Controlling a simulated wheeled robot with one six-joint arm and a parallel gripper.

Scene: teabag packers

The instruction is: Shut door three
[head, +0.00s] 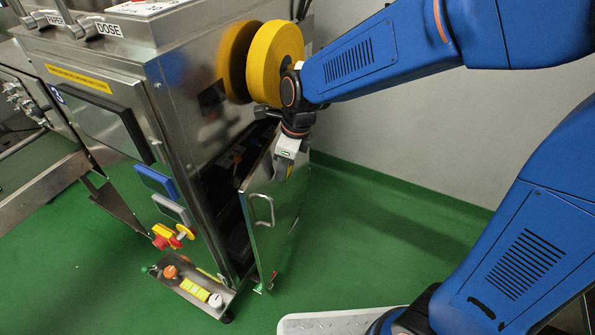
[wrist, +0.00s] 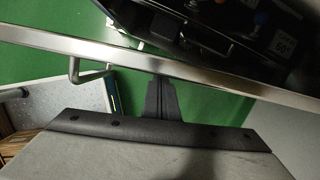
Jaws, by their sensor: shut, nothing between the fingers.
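The metal door (head: 275,225) on the side of the steel machine stands ajar, with a dark gap between it and the cabinet. I cannot read a number on it. Its bar handle (head: 262,210) is on the outer face, near the free edge. In the wrist view, the door's steel edge (wrist: 200,75) runs slantwise across the picture and the handle (wrist: 88,74) shows at the left. My gripper (head: 284,172) is at the upper part of the door, on its outer side; its shut, empty fingers (wrist: 162,82) point at the edge. Whether they touch it is unclear.
The steel machine (head: 185,75) fills the left. A yellow wheel (head: 276,62) sticks out above the door, close to my wrist. A low control box (head: 193,288) with buttons stands out at the machine's foot. Green floor (head: 350,240) is clear right of the door.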

